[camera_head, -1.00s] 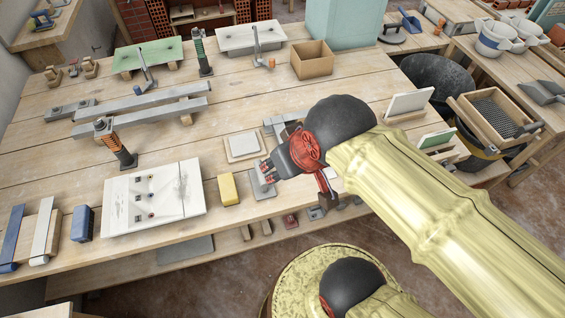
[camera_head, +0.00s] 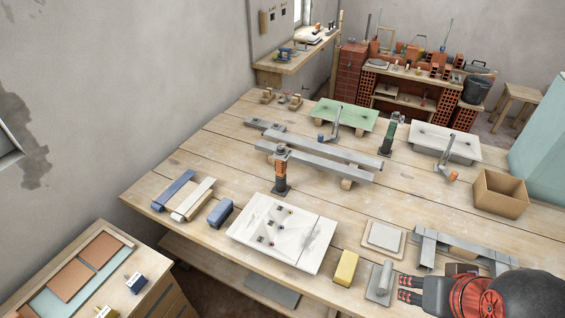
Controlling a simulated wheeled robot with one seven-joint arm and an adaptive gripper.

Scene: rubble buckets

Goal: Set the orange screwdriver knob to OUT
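The orange screwdriver (camera_head: 281,175) stands upright near the middle of the workbench, with an orange ribbed body, a grey top and a dark foot. Its knob and any OUT mark are too small to make out. A similar green tool (camera_head: 388,135) stands upright farther back to the right. My gripper (camera_head: 404,289), black with red parts, is at the bottom right, beside a grey metal block with a cylinder (camera_head: 380,281). It is well to the right of and nearer than the orange screwdriver. Whether its fingers are open or shut is unclear, and I see nothing held.
A white panel with small knobs (camera_head: 262,226) lies in front of the orange screwdriver. Long grey bars (camera_head: 325,163) lie behind it. A yellow block (camera_head: 346,267) and a pale square plate (camera_head: 384,236) lie between it and my gripper. A cardboard box (camera_head: 500,193) stands at right.

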